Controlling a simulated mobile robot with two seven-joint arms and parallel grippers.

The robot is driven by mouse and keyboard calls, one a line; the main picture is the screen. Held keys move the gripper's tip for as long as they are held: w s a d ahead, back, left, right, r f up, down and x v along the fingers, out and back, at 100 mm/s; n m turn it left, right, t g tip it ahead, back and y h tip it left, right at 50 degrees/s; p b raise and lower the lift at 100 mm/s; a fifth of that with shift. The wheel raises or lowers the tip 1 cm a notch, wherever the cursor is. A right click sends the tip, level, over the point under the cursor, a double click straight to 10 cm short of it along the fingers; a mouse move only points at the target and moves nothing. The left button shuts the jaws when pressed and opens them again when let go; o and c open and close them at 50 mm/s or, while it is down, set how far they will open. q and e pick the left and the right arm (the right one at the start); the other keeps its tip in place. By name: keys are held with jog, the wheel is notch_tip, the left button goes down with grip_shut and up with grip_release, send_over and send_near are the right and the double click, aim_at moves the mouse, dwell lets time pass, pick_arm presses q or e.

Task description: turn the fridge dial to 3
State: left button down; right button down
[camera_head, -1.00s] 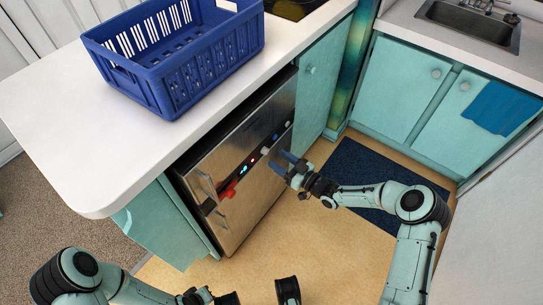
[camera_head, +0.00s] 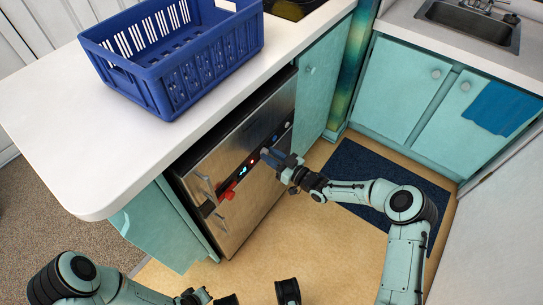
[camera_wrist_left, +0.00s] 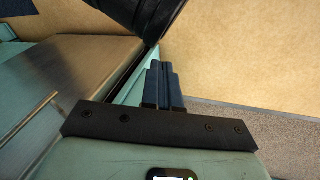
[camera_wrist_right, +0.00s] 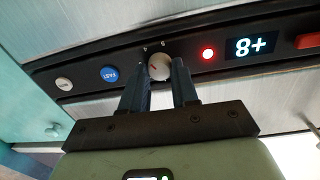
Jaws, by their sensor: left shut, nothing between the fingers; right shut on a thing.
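The fridge (camera_head: 258,195) is a steel-fronted unit under the counter, with a dark control strip across its front. My right gripper (camera_head: 268,156) is at the strip. In its wrist view the fingers (camera_wrist_right: 160,72) stand on either side of the dial, shut on it. My left gripper (camera_wrist_left: 163,68) is shut and empty, low in front of the fridge, away from the strip.
Beside the dial are a red light (camera_wrist_right: 208,54), a display (camera_wrist_right: 250,46) reading "8+" as seen, a blue button (camera_wrist_right: 108,74) and a white button (camera_wrist_right: 64,84). A red handle-like part (camera_head: 228,190) sticks out of the front. A blue crate (camera_head: 170,60) stands on the counter.

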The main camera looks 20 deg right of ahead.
jog(key=shift+n+b, duration=0.45)
jog(key=shift+n, duration=0.35)
jog(key=n+b, duration=0.4)
jog(key=n, duration=0.3)
jog(key=shift+f, duration=0.1)
pick_arm(q)
jog(key=s+a+f+g, duration=0.2)
jog(key=s+f+g, duration=0.1)
jog(key=s+f, duration=0.5)
jog(key=shift+f+n+b, duration=0.2)
jog(key=shift+n+b, duration=0.1)
jog(key=shift+n, duration=0.1)
pick_arm(e)
jog(key=shift+n, duration=0.8)
jog(key=c, duration=0.8)
grip_release()
jog(key=shift+c, duration=0.2)
